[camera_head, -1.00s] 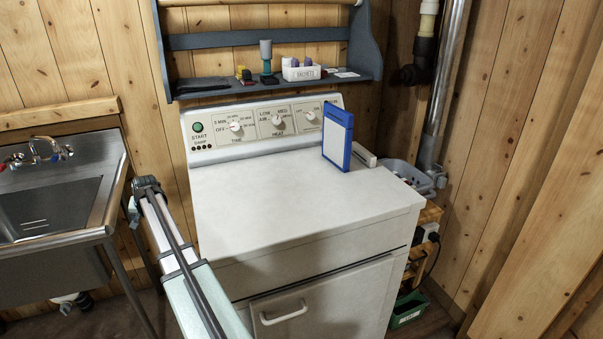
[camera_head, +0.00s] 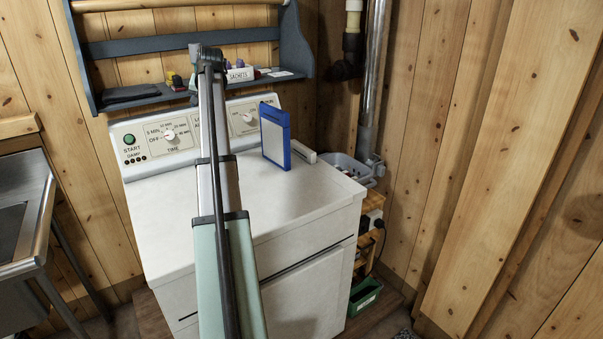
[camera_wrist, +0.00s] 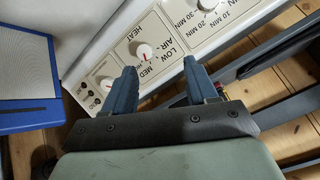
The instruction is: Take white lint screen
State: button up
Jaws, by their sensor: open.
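A white bar-shaped piece (camera_head: 303,151) sits at the back right corner of the dryer top, just right of a blue-framed panel; it may be the lint screen's handle, but I cannot tell for sure. The blue-framed panel with a pale face (camera_head: 274,137) stands upright on the dryer top; it also shows at the left of the wrist view (camera_wrist: 28,75). My gripper (camera_wrist: 160,66) is open and empty, its two blue-grey fingers apart before the dryer's control panel. In the head view its fingers are hidden; the arm's end is up by the shelf, left of the panel.
The white dryer top (camera_head: 300,190) is mostly clear. Behind it rise the control panel with knobs (camera_head: 168,134) and a blue-grey shelf (camera_head: 130,98) with a sachets box (camera_head: 240,74). A grey basin (camera_head: 345,170) and pipe stand right. A metal sink (camera_head: 20,215) is at left.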

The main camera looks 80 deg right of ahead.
jog(key=s+d+n+y, duration=0.1)
jog(key=s+d, duration=0.3)
jog(key=s, duration=0.5)
jog(key=s+d+r+n+g, duration=0.1)
jog(key=s+d, duration=0.2)
jog(key=s, duration=0.6)
jog(key=s+d+n+y, duration=0.1)
jog(key=s+d, duration=0.3)
jog(key=s, duration=0.5)
jog(key=n+g, duration=0.1)
jog(key=n, duration=0.2)
send_over(303, 146)
jog(key=s+a, duration=0.3)
jog(key=a, duration=0.1)
notch_tip(303, 146, down, 10)
jog(key=f, duration=0.1)
jog(key=x, duration=0.8)
jog(key=shift+d+f, duration=0.1)
jog(key=shift+f, duration=0.2)
jog(key=shift+s+x, duration=0.2)
jog(key=shift+x, duration=1.1)
jog(key=shift+s+x, duration=0.2)
jog(key=shift+x, duration=1.1)
jog(key=shift+f, duration=0.35)
grip_shut()
